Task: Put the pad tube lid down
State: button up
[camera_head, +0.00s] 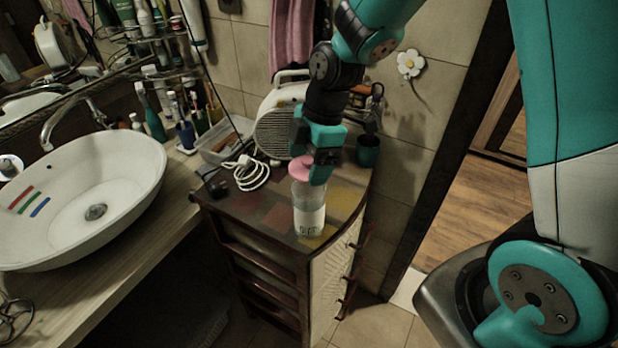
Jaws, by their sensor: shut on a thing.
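The pad tube (309,212) is a clear, upright cylinder with whitish contents, standing on the cabinet top near its front edge. The pink lid (301,169) is at my gripper (318,172), just above the mouth of the tube. My gripper points down and is shut on the lid. The lid looks tilted and partly covers the tube's mouth in this view; I cannot tell whether it touches the rim. The fingers hide the right part of the lid.
A fan heater (278,122) stands behind on the dark cabinet top (250,205), with a coiled white cable (247,174) to the left and a dark green cup (368,150) to the right. A basin (80,195) is at the left. Some cabinet top beside the tube is bare.

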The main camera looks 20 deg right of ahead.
notch_tip(320, 180, up, 14)
jog(key=b, duration=0.2)
jog(key=m+t+b, duration=0.2)
jog(key=m+b, duration=0.6)
jog(key=b, duration=0.2)
send_over(334, 203)
notch_tip(334, 203, down, 13)
jog(key=shift+h, duration=0.4)
jog(key=f, duration=0.9)
jog(key=f+p, duration=0.1)
jog(key=f, duration=0.4)
jog(key=shift+s+d+f, duration=0.25)
jog(key=shift+d, duration=0.1)
jog(key=shift+f, duration=2.1)
jog(key=shift+f, duration=0.1)
jog(key=shift+f, duration=0.15)
jog(key=o, duration=0.8)
jog(key=shift+r, duration=0.2)
